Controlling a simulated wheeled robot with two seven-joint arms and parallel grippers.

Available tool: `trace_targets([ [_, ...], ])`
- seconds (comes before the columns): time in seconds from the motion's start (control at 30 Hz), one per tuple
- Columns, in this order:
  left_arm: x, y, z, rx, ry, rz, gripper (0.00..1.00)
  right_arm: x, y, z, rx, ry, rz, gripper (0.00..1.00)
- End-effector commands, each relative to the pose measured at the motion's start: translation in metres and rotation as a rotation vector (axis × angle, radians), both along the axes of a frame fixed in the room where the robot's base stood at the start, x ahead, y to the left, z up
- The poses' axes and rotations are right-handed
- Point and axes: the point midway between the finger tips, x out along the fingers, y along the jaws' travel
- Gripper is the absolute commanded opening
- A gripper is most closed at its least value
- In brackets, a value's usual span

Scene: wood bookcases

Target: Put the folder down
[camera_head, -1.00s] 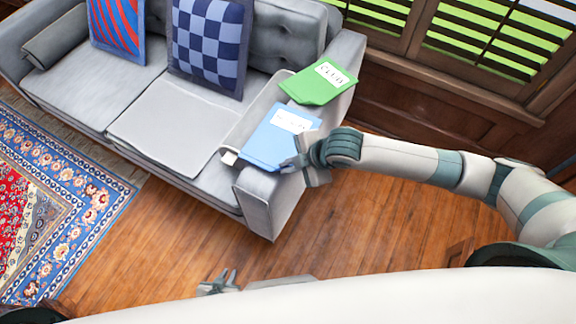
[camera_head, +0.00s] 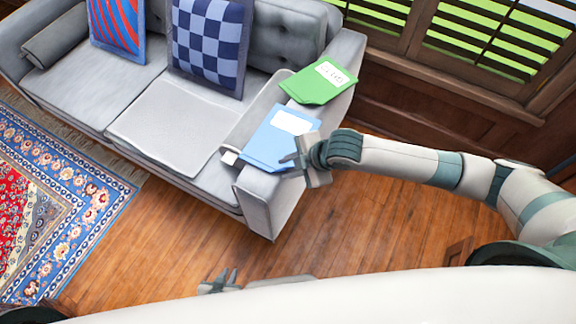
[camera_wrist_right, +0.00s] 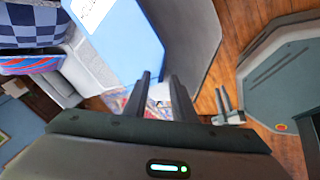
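A blue folder (camera_head: 270,150) with a white label lies across the right armrest of the grey sofa (camera_head: 155,112). A green folder (camera_head: 312,86) with a white label lies on the same armrest, further back. My right gripper (camera_head: 287,163) is open at the blue folder's near right edge. In the right wrist view, the gripper's fingers (camera_wrist_right: 162,90) stand apart with nothing between them, just beside the corner of the blue folder (camera_wrist_right: 127,42). My left gripper (camera_head: 222,279) is open and empty, low in the head view, and it also shows in the right wrist view (camera_wrist_right: 224,100).
A small white thing (camera_head: 229,158) sticks out beside the blue folder at the seat's front edge. A checkered pillow (camera_head: 208,45) and a red-blue pillow (camera_head: 117,30) stand on the sofa. The wood floor (camera_head: 190,235) in front is clear, with a patterned rug (camera_head: 75,190) at left.

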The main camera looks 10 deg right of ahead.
Motion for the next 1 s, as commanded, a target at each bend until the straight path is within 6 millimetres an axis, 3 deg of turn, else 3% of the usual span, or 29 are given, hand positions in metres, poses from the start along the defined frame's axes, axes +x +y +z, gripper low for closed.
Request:
trace_targets([
  [0.17,0.000,0.000,0.000,0.000,0.001,0.000,0.16,-0.005,-0.008,0.015,-0.001,-0.001,0.000,0.24],
  [0.7,0.002,0.001,0.000,0.001,0.004,0.003,0.16,-0.035,-0.046,0.087,0.000,-0.001,0.000,0.24],
  [1.0,0.000,0.002,-0.001,0.003,0.010,0.003,0.16,-0.040,-0.051,0.097,0.000,0.001,0.000,0.24],
])
